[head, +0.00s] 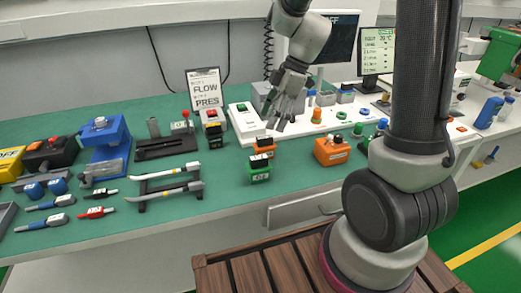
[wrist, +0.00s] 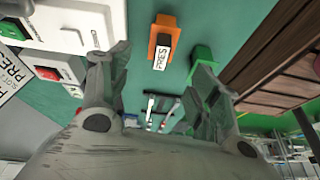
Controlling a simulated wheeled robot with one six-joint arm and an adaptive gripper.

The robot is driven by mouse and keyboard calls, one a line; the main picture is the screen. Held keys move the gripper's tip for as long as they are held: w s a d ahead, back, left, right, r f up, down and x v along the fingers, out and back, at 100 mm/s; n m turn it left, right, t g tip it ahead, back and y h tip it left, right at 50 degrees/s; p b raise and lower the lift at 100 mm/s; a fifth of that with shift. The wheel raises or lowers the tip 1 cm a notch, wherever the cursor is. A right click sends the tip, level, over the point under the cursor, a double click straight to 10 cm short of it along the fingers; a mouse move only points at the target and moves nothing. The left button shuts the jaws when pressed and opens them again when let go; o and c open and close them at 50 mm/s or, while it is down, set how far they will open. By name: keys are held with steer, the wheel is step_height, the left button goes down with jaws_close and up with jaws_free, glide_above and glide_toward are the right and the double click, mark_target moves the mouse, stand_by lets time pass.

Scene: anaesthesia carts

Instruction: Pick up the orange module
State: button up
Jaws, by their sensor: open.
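The orange module (head: 258,150) stands upright on the green bench mat, with a dark top. My gripper (head: 280,121) hangs above and slightly right of the orange module, fingers pointing down. In the wrist view my gripper (wrist: 162,75) has its fingers spread, with nothing between them.
A white box with a green button (head: 246,122) stands close behind the orange module. A larger orange block (head: 331,151) sits to the right. A black rack (head: 166,148) and a two-bar stand (head: 165,186) are to the left. The mat in front is partly clear.

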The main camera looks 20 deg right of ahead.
mark_target(266, 136)
steer(key=shift+f+n, duration=0.1)
steer(key=shift+n, duration=0.4)
steer(key=shift+a+f, duration=0.2)
steer(key=shift+f, duration=0.1)
steer(key=x, duration=0.7)
steer(key=shift+d+f, duration=0.1)
steer(key=shift+d, duration=0.15)
steer(key=c, duration=1)
